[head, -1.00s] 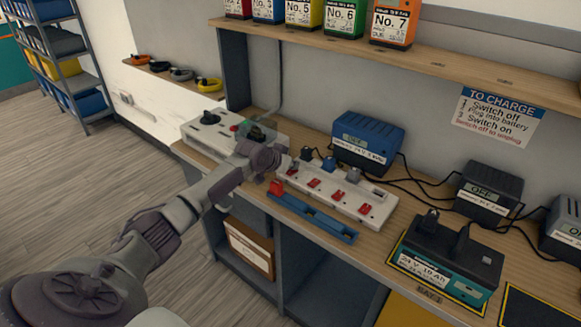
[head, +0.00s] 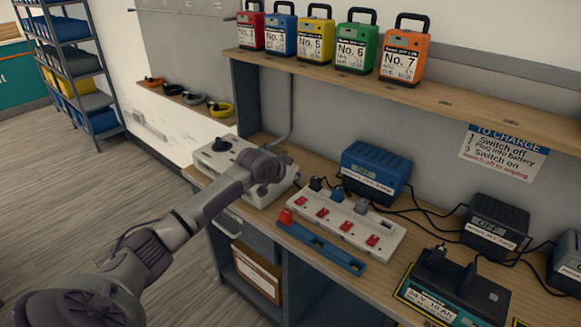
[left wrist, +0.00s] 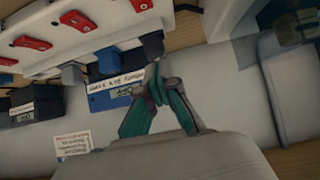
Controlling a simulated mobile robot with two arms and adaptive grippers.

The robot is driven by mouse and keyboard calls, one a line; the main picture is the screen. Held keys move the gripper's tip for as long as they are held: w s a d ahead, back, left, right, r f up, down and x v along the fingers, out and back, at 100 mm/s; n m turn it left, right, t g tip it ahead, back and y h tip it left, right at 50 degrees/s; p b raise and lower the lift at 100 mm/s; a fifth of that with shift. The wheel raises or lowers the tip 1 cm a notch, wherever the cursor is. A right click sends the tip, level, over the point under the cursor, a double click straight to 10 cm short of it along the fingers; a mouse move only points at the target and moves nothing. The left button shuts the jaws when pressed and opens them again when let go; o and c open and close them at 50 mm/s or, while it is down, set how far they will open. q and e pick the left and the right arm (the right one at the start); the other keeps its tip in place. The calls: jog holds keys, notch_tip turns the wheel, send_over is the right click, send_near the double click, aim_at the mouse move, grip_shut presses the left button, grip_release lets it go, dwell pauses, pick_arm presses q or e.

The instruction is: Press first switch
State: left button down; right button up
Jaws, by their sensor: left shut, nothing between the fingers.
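A white power strip (head: 345,222) lies on the wooden bench with several red switches along its front. The leftmost red switch (head: 302,208) is nearest my left arm; a red switch also shows at the top of the left wrist view (left wrist: 137,5). Dark, blue and grey plugs stand along the strip's back. My left gripper (left wrist: 156,75) is shut and empty, with its teal fingers together. In the head view my left wrist is above the bench left of the strip, and the fingers are hidden or hard to make out. My right gripper is not in view.
A white box with a black knob (head: 222,150) stands behind my left arm. A blue rail (head: 322,248) with a red end lies before the strip. A blue charger (head: 376,172) stands behind it with cables running right. A shelf (head: 400,90) with coloured cases overhangs the bench.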

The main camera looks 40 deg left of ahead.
pick_arm(q)
jog(key=shift+s+r, duration=0.8)
jog(key=shift+r, duration=0.3)
jog(key=shift+s+r, duration=0.8)
jog(key=shift+r, duration=0.25)
